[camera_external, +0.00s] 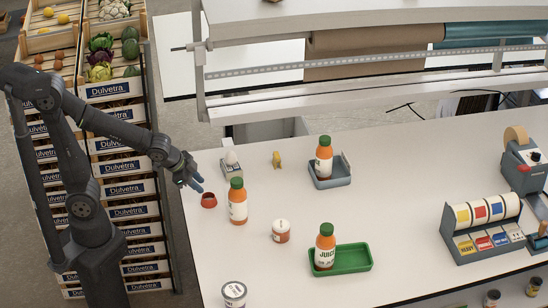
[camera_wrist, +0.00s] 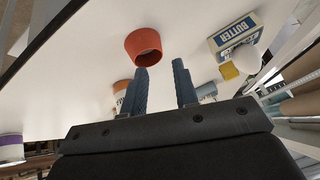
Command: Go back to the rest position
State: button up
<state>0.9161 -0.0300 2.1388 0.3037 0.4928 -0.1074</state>
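My gripper (camera_external: 192,181) hangs above the left edge of the white table (camera_external: 190,262). In the wrist view its two blue-grey fingers (camera_wrist: 163,92) stand apart with nothing between them, so it is open and empty. The arm is stretched out to the right from my base at the lower left. An orange-red cup (camera_external: 208,200) stands on the table just below and to the right of the fingers. It also shows in the wrist view, just beyond the left fingertip (camera_wrist: 144,46).
A juice bottle (camera_external: 237,203) stands near the cup. Other juice bottles stand in a green tray (camera_external: 352,262) and a grey-blue tray (camera_external: 338,181). A small jar (camera_external: 281,232) and a white tub (camera_external: 234,292) stand nearby. Stacked produce crates (camera_external: 125,170) are behind the arm.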

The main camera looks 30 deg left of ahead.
jog(key=v, duration=0.7)
jog(key=x, duration=1.2)
jog(key=shift+a, duration=0.1)
notch_tip(320, 180, up, 4)
jog(key=shift+r, duration=0.1)
jog(key=s+d+r, duration=0.3)
jog(key=s+r, duration=0.4)
jog(key=s, duration=0.4)
jog(key=w+d+r, duration=0.2)
jog(key=d+r, duration=0.5)
jog(key=r, duration=0.1)
jog(key=shift+w+d+r, duration=0.2)
jog(key=shift+w+d, duration=0.1)
jog(key=shift+w, duration=0.1)
